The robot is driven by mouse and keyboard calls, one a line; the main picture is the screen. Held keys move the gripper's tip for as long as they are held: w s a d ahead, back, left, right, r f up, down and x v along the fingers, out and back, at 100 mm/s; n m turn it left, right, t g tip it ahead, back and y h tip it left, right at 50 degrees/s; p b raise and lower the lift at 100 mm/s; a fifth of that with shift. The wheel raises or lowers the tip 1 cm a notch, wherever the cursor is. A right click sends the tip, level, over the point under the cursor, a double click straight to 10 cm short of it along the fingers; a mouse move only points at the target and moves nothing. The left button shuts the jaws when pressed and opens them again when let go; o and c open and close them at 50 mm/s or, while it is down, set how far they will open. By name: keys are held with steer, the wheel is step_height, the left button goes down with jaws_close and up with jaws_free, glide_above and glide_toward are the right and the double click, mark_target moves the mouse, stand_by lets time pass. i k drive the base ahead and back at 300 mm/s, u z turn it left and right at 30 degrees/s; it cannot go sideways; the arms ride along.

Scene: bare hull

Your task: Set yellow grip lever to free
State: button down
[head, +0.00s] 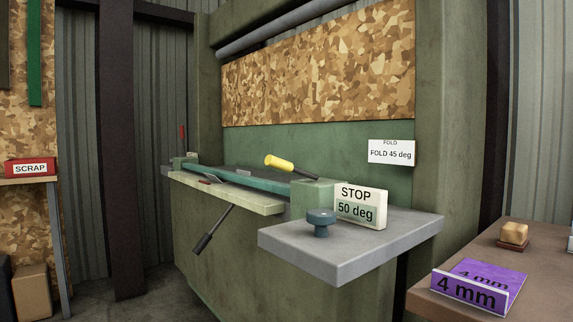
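The yellow grip lever (279,162) sticks up from the folding machine in the head view, near the middle of the picture. Its yellow handle points up and to the left, and its dark shaft runs down right toward a green block (318,196). No label for its positions can be read. A second lever with a black grip (203,242) hangs below the bed's front edge, and a small red-handled lever (183,136) stands at the far end. My gripper is not in view.
A grey shelf (350,245) juts out at the front, with a dark blue knob (321,221) and a sign (360,207) reading STOP 50 deg. A FOLD 45 deg card (391,152) hangs behind. A brown table (480,255) with a purple 4 mm holder (487,279) stands right. Floor shows at left.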

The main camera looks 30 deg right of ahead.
mark_target(277, 163)
steer(key=u, duration=0.45)
steer(key=i, duration=0.9)
steer(key=z, duration=1.5)
